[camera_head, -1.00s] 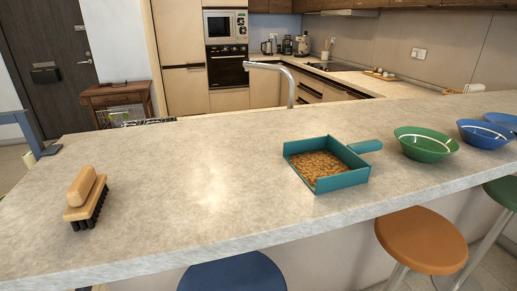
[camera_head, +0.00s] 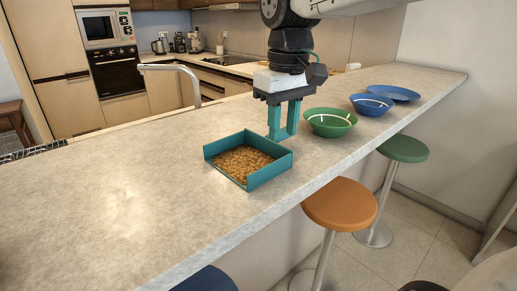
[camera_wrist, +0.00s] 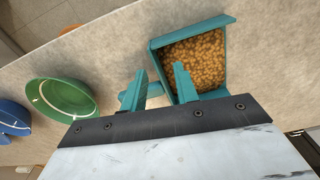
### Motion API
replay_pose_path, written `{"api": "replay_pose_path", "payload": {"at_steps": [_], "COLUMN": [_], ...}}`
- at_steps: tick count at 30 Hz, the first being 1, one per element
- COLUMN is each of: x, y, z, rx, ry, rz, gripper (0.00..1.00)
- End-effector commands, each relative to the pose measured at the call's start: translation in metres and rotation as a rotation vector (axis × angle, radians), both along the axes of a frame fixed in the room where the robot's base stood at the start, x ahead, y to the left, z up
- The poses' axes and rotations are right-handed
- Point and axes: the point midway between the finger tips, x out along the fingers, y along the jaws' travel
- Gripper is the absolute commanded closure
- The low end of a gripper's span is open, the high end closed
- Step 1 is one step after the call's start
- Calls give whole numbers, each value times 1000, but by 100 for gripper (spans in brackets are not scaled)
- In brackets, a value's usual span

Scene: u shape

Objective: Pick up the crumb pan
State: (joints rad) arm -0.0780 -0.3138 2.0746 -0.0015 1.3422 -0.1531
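The crumb pan (camera_head: 270,174) is a teal square tray of brown crumbs, flat on the pale counter. It also shows at the upper right of the wrist view (camera_wrist: 156,66). My gripper (camera_head: 283,136) points down beside the pan's back right edge, where the handle was seen earlier. In the wrist view my gripper (camera_wrist: 160,80) has its two teal fingers apart.
A green bowl (camera_head: 330,122), a blue bowl (camera_head: 371,105) and a blue plate (camera_head: 394,92) stand to the right of my gripper. A faucet (camera_head: 170,68) rises behind the counter (camera_head: 110,205). The counter left of the pan is clear. Stools stand along its front.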

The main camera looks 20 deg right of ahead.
Motion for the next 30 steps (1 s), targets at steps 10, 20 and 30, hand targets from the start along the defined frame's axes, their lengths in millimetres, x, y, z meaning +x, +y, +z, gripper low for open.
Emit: {"api": "replay_pose_path", "payload": {"at_steps": [10, 20, 30], "x": [87, 85, 79], "y": [20, 17, 14], "z": [16, -17, -58], "rx": [-4, -4, -3], "ry": [40, 41, 37], "rz": [114, 114, 113], "gripper": [70, 70, 70]}}
